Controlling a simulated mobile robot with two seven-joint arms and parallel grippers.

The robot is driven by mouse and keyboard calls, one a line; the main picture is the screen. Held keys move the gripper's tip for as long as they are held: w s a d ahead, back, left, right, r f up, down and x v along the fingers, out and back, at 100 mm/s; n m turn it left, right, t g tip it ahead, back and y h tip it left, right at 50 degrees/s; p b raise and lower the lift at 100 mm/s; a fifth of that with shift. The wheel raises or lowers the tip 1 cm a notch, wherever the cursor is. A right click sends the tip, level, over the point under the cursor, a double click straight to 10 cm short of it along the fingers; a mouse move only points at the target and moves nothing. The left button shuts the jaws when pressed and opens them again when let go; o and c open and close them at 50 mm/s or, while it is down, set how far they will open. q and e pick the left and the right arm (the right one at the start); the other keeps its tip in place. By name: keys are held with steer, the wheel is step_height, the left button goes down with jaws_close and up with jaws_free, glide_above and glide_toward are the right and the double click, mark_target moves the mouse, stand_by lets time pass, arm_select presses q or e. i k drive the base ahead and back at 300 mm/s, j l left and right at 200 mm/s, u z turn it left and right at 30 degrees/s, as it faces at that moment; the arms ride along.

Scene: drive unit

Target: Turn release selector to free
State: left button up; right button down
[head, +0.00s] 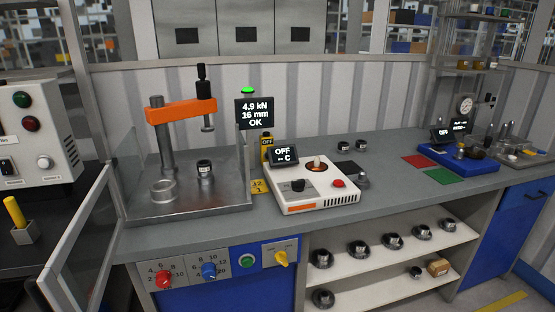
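A yellow knob (281,258) sits at the right end of the blue control panel on the bench front. It has a small label plate above it that is too small to read, so I cannot tell if it is the release selector or which setting it points to. Left of it on the panel are a green button (246,261), a blue knob (209,270) and a red knob (163,279), the two knobs with number scales. Neither of my grippers is in view.
An orange-armed press (181,111) stands on a metal tray with a display (260,114) reading 4.9 kN, 16 mm, OK. A white heater unit (318,208) with an OFF display stands to its right. An open glazed door (82,240) stands left of the panel. Shelves (375,285) hold metal parts.

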mark_target(280, 258)
steer(key=k+j, duration=0.1)
steer(key=j, duration=0.4)
steer(key=k+j, duration=0.1)
steer(key=j, duration=0.4)
steer(key=k+j, duration=0.1)
steer(key=j, duration=0.45)
steer(key=k+j, duration=0.1)
steer(key=j, duration=0.4)
steer(key=k+u, duration=0.05)
